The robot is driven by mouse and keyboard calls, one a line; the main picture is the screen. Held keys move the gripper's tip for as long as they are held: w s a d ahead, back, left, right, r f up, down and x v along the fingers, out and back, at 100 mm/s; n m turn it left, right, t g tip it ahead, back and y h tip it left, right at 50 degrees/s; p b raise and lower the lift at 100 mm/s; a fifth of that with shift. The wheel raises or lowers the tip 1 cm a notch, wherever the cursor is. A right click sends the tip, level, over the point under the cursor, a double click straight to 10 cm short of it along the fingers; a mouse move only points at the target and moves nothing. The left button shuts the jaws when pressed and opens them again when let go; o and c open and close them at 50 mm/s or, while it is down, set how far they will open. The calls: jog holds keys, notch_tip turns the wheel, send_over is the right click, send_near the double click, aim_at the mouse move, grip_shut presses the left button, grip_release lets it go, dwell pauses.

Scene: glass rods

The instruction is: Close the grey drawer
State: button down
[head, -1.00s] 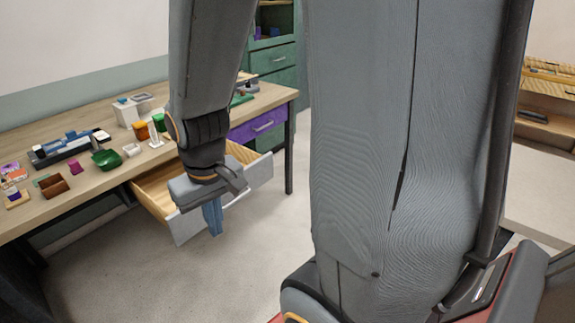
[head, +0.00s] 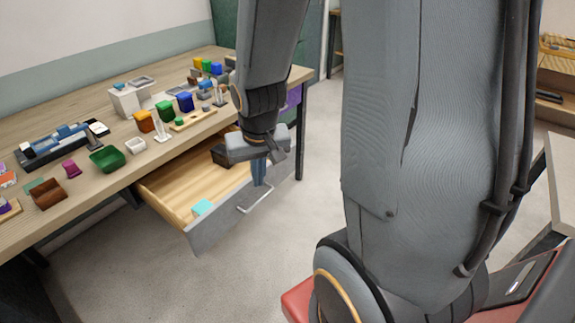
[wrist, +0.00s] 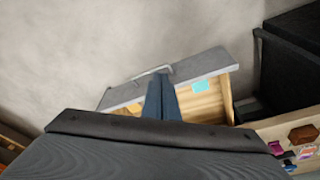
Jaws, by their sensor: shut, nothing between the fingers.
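The grey drawer (head: 225,212) is pulled open from under the wooden table, with its wooden inside showing. Its grey front carries a bar handle (head: 262,194). A cyan block (head: 202,207) lies inside near the front, and a dark object (head: 222,154) lies farther back. My gripper (head: 259,172) is shut and empty, pointing down at the drawer front near the handle. In the wrist view, the fingers (wrist: 162,95) overlap the drawer front (wrist: 205,66) beside the handle (wrist: 150,72). I cannot tell whether they touch it.
The table (head: 85,205) holds several small items, including a green bowl (head: 107,159), a white bowl (head: 135,146) and coloured cups. A purple drawer (head: 290,98) sits partly hidden behind my arm. The floor (head: 150,275) in front of the drawer is clear.

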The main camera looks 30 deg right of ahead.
jog(key=w+d+f+m+t+h, duration=0.1)
jog(key=w+d+f+m, duration=0.25)
jog(key=d, duration=0.25)
jog(key=w+d+f+m+t, duration=0.1)
jog(key=w+d+f+m, duration=0.2)
jog(key=d, duration=0.4)
jog(key=m+t+h+p, duration=0.1)
jog(key=m+t, duration=0.1)
jog(key=m, duration=0.2)
send_near(287, 170)
notch_tip(287, 170, down, 3)
jog(key=d, duration=0.1)
jog(key=shift+w+f+n+p, duration=0.25)
jog(key=shift+w+p, duration=0.1)
jog(key=shift+w, duration=0.7)
